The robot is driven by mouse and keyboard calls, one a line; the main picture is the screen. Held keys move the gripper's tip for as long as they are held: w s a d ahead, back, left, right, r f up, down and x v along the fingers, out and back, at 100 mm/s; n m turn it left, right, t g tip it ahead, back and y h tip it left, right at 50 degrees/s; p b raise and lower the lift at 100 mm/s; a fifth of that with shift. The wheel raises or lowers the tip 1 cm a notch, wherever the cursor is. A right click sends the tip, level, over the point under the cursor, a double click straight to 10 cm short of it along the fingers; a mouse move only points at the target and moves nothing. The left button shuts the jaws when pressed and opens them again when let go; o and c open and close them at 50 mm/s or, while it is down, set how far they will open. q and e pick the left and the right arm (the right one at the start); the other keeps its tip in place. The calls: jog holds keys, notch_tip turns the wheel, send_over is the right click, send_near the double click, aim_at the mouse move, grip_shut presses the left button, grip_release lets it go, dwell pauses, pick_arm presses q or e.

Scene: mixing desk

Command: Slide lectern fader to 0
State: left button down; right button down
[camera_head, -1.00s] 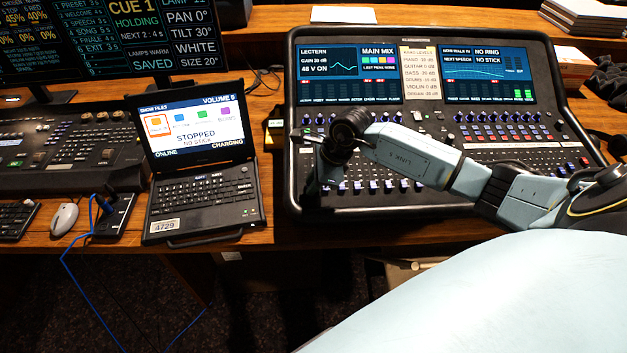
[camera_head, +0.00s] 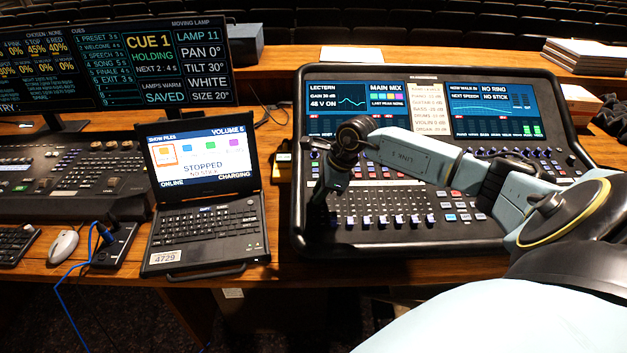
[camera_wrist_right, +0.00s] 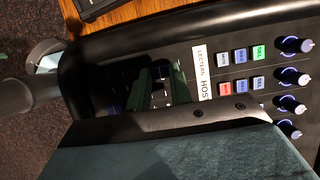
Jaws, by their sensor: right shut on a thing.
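The mixing console (camera_head: 420,235) stands on the desk, with a row of faders along its near part. The lectern strip is at its left end; its white label (camera_wrist_right: 202,70) reads LECTERN in the right wrist view. My right gripper (camera_head: 317,212) points down over that left end in the head view. In the right wrist view its fingers (camera_wrist_right: 160,88) are close together beside the label, shut on the lectern fader. The fader cap is mostly hidden between the fingers, so its exact position cannot be read. My left gripper is not in view.
Other fader caps (camera_head: 383,221) stand close to the right of my gripper. Knobs (camera_wrist_right: 292,77) and lit buttons (camera_wrist_right: 259,52) lie beside the label.

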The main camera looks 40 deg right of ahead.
jog(key=c, duration=1.2)
grip_release()
jog(key=shift+c, duration=0.2)
jog(key=v, duration=1.3)
jog(key=shift+r+b, duration=0.15)
jog(key=shift+b, duration=0.15)
